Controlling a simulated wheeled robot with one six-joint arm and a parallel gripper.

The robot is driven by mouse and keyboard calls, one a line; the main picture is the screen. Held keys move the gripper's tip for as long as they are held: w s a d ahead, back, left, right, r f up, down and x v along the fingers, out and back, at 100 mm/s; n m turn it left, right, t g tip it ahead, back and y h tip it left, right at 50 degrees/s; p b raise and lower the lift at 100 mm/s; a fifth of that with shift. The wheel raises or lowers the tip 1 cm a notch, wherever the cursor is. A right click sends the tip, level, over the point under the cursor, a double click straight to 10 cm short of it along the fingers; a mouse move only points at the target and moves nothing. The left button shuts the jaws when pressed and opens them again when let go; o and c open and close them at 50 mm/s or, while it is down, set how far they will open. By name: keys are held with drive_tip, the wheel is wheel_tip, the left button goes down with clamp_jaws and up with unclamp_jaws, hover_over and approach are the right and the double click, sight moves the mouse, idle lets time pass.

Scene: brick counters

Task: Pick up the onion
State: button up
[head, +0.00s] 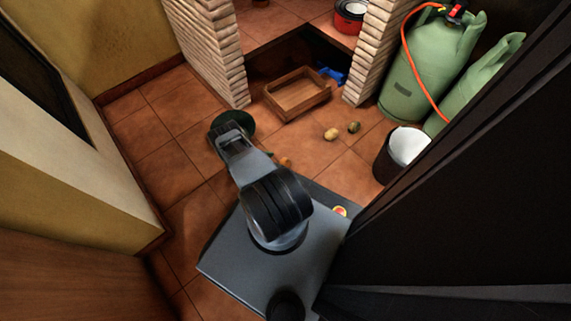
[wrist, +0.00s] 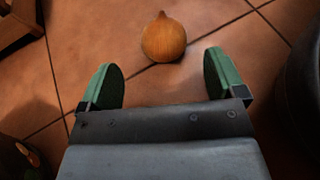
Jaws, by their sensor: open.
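The onion (wrist: 163,40) is round and golden brown, with a short pointed tip. It rests on the tiled floor in the upper middle of the wrist view. My gripper (wrist: 162,68) is open and empty, with its two green fingers wide apart. The onion is ahead of the gap between the fingertips and does not touch them. In the head view my arm hides most of the gripper. A small orange patch (head: 286,163) shows beside the arm there; I cannot tell for sure that it is the onion.
A yellowish round item (head: 331,134) and a greenish one (head: 353,127) lie on the floor near a wooden crate (head: 270,102). A dark bin (head: 386,160) and green gas cylinders (head: 408,90) stand at the right. Brick pillars (head: 222,55) rise behind. Floor around the onion is clear.

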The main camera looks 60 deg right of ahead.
sight(284, 163)
drive_tip(key=b+x, duration=0.1)
drive_tip(key=x, duration=0.4)
drive_tip(key=shift+s+a+f, duration=0.15)
drive_tip(key=shift+a, duration=0.05)
drive_tip(key=shift+s+d+f+b, duration=0.2)
drive_tip(key=shift+s+d+b, duration=0.2)
drive_tip(key=shift+d, duration=0.15)
drive_tip(key=shift+c, duration=0.5)
drive_tip(key=c, duration=0.9)
